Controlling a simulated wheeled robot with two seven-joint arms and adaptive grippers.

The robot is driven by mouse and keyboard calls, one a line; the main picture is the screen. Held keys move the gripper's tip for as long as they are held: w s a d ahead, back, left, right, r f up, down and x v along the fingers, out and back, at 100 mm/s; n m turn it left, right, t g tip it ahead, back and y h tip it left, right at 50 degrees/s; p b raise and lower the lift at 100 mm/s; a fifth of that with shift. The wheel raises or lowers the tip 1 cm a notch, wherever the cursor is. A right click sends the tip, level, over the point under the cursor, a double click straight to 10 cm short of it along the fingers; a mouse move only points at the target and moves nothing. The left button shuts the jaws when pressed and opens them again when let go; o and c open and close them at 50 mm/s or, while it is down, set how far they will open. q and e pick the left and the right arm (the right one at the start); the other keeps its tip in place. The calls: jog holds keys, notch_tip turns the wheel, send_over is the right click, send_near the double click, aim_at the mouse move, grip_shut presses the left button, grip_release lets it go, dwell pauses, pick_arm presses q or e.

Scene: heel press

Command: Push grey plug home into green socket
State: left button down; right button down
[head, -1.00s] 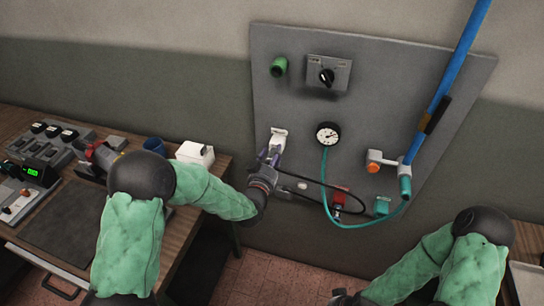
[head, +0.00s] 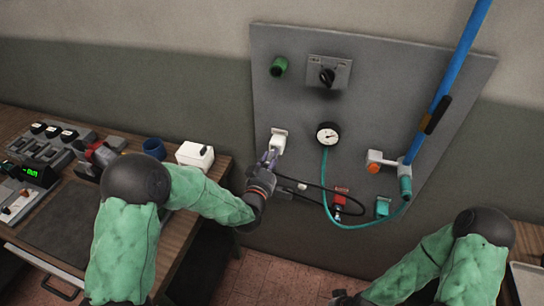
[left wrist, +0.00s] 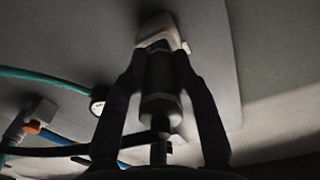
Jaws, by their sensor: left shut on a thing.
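My left gripper (head: 270,155) is in front of the wall panel, at a white socket (head: 280,137) on its left side. In the left wrist view its fingers (left wrist: 160,75) are shut on a grey plug (left wrist: 160,92), whose far end meets the pale socket (left wrist: 160,32). I cannot tell how deep the plug sits. A teal-green box (head: 382,207) at the panel's lower right may be the green socket. My right gripper (head: 346,298) is low at the bottom edge, its fingers unclear.
A black cable runs from near my left gripper to a red socket (head: 340,196). A gauge (head: 328,134) with a teal hose, a green knob (head: 278,66), a rotary switch (head: 327,75) and a blue pipe (head: 452,75) are on the panel. A workbench (head: 218,170) stands left.

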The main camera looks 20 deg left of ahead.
pick_arm(q)
jog(key=shift+s+b, duration=0.35)
jog(key=shift+s, duration=1.85)
jog(key=shift+s, duration=0.2)
notch_tip(320, 180, up, 28)
jog(key=s+p, duration=0.1)
jog(key=p, duration=1.6)
jog(key=shift+s+r, duration=0.15)
jog(key=shift+s, duration=0.2)
dwell(1.0)
jog(key=shift+w, duration=0.1)
jog(key=shift+w+b, duration=1)
jog(key=shift+w, duration=1.45)
